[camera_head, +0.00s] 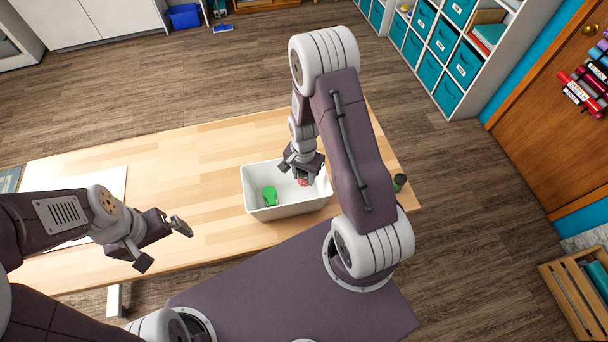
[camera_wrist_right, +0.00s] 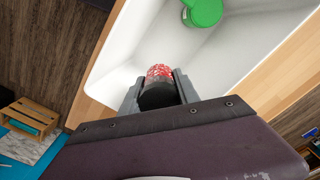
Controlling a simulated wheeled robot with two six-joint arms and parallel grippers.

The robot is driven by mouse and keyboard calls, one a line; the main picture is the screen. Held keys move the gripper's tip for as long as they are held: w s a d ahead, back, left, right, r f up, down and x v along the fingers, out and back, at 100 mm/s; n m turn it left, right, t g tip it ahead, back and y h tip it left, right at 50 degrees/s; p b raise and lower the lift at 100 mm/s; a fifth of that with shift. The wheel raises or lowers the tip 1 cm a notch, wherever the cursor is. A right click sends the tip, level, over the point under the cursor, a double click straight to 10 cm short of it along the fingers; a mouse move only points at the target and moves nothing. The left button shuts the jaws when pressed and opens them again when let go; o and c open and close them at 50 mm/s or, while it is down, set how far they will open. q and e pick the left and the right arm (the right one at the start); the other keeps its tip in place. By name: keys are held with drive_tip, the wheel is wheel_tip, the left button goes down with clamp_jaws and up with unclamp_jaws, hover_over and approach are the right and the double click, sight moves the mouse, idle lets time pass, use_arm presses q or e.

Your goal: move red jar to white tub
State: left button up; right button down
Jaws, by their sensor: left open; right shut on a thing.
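The white tub (camera_head: 278,211) stands on the wooden table, and its inside also shows in the right wrist view (camera_wrist_right: 122,62). My right gripper (camera_head: 300,175) is over the right part of the tub. It is shut on the red jar (camera_head: 303,182), which in the right wrist view (camera_wrist_right: 158,74) shows a red speckled body and a black end between the two fingers. I cannot tell whether the jar touches the tub floor. My left gripper (camera_head: 162,244) is open and empty, left of the tub near the table's front edge.
A green object (camera_head: 270,195) lies inside the tub at the left, apart from the red jar. A dark cylinder with a green part (camera_head: 400,182) stands at the table's right end, partly behind my right arm.

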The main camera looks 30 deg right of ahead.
sight(304, 197)
idle(0.4)
drive_tip(key=shift+f+b, duration=1.5)
drive_tip(key=shift+f, duration=0.5)
drive_tip(key=shift+f+b, duration=1.5)
drive_tip(key=shift+f, duration=0.45)
drive_tip(key=shift+f, duration=0.1)
drive_tip(key=shift+f+b, duration=1.5)
drive_tip(key=shift+f, duration=0.4)
drive_tip(key=shift+f, duration=0.15)
